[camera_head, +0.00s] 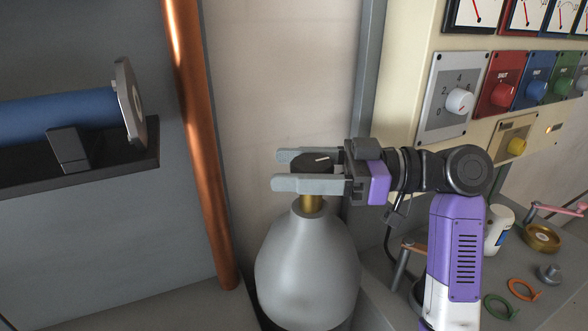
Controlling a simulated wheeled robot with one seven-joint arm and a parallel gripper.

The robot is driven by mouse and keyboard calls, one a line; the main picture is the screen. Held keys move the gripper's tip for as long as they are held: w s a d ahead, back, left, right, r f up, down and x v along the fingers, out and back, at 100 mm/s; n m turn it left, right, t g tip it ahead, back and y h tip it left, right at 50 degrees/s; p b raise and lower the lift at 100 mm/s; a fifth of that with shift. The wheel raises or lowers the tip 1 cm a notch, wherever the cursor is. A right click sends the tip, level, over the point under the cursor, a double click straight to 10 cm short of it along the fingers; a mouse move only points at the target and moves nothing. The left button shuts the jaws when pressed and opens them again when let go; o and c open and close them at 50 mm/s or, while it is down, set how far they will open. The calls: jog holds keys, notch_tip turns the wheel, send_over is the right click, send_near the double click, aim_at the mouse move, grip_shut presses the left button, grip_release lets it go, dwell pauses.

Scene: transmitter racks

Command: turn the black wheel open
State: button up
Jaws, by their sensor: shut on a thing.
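The black wheel (311,162) sits on a brass stem (311,201) at the top of a grey bottle (307,262). A pale mark on the wheel's top points to the right. My gripper (281,171) reaches in from the right with its two grey fingers on either side of the wheel. The fingers are shut on the wheel, and the near finger hides its front edge. The bottle stands upright.
A copper pipe (197,130) rises left of the bottle. A blue cylinder (62,112) lies on a black shelf at the left. At the right are a cream panel with a white knob (459,101) and a bench with an orange ring (524,289) and a brass dish (542,237).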

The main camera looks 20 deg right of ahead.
jog(key=shift+f, duration=0.15)
jog(key=o, duration=1.4)
jog(key=shift+c, duration=0.2)
jog(key=b+v, duration=0.1)
jog(key=v, duration=0.6)
jog(key=shift+s+d, duration=0.2)
jog(key=shift+d, duration=0.15)
